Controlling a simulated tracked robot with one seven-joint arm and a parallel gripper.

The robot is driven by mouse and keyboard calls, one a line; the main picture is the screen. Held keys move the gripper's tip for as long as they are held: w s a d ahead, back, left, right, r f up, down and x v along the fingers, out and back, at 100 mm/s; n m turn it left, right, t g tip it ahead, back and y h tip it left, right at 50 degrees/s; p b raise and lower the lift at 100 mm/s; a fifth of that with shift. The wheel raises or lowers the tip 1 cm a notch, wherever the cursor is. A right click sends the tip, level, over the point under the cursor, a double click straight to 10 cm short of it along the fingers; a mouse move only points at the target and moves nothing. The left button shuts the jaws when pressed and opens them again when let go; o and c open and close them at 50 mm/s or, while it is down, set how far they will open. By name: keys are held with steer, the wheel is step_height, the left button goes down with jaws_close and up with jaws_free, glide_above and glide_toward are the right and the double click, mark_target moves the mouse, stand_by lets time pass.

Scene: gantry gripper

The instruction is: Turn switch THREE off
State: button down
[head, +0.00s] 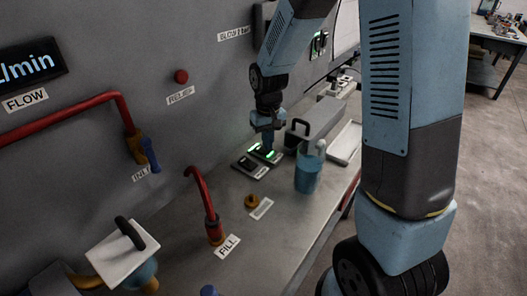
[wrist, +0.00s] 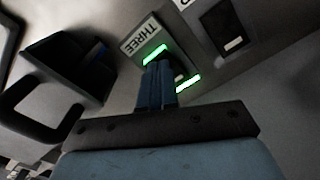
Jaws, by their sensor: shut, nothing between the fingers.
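Switch THREE is a dark panel with lit green bars (wrist: 188,83) beside a white label reading THREE (wrist: 142,34) in the wrist view. In the head view its green lights (head: 270,155) show on the bench below my gripper (head: 267,141). My gripper is shut and empty, pointing down over the switch. Its blue fingertips (wrist: 157,72) cover the middle of the switch between the green bars. I cannot tell whether they touch it, and the rocker is mostly hidden.
A grey box with a black handle (head: 299,127) and a blue cup (head: 308,178) stand close by on the right. The grey wall rises behind. A red FILL pipe (head: 201,190) stands nearer on the bench.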

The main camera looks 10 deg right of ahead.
steer(key=shift+f, duration=0.5)
stand_by(0.3)
steer(key=shift+r, duration=3.55)
steer(key=shift+r, duration=0.1)
steer(key=s+d+r+m+t, duration=0.1)
steer(key=s+d+r+t, duration=0.1)
steer(key=s+d+r, duration=0.2)
steer(key=s+d+r+m+t, duration=0.1)
steer(key=s+d+r, duration=0.3)
steer(key=s+r, duration=0.3)
steer(key=s+d+r+m+t, duration=0.1)
steer(key=s+d+r, duration=0.3)
steer(key=s, duration=0.6)
step_height(320, 180, up, 2)
steer(key=shift+s+r+t, duration=0.2)
steer(key=shift+s+t, duration=0.15)
steer(key=shift+t, duration=0.45)
